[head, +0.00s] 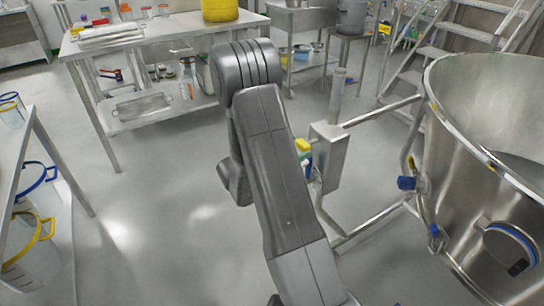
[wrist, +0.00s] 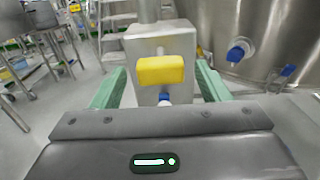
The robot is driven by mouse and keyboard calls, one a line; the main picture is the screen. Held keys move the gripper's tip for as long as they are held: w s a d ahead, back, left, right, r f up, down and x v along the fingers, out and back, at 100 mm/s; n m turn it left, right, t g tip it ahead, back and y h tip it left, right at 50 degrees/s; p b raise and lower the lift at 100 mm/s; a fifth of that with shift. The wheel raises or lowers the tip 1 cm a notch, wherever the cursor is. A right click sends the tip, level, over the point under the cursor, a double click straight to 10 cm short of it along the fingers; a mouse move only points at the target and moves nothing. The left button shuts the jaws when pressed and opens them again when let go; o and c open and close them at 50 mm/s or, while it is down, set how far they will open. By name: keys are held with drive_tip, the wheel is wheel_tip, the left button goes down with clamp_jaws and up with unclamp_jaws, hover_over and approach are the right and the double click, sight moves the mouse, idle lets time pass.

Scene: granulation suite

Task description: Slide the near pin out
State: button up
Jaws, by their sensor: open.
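A steel block (head: 327,156) on the frame of the large steel vessel bears a pin with a yellow head (head: 303,145). In the wrist view the yellow head (wrist: 160,70) stands out from the face of the steel block (wrist: 160,42). A smaller blue piece (wrist: 164,98) shows just below it. My gripper (wrist: 160,84) is open, with one green finger on each side of the yellow head. I see gaps on both sides, so the fingers appear apart from it. In the head view my arm hides most of the gripper. The pin's shaft is hidden behind its head.
The large steel vessel (head: 475,160) with blue-handled valves (head: 407,183) stands close on the right. Steel frame tubes (head: 380,112) join the block to it. A workbench (head: 150,35) stands at the back left, a rack (head: 30,150) at the left. Floor between is clear.

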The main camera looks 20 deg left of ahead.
sight(299, 146)
drive_tip(key=v, duration=1.1)
drive_tip(key=shift+s+a+p, duration=0.2)
drive_tip(key=shift+p, duration=0.1)
drive_tip(key=shift+w, duration=0.1)
drive_tip(key=x, duration=1.4)
drive_tip(key=shift+w+d+b, duration=0.2)
drive_tip(key=shift+d+b, duration=0.1)
drive_tip(key=shift+b, duration=0.05)
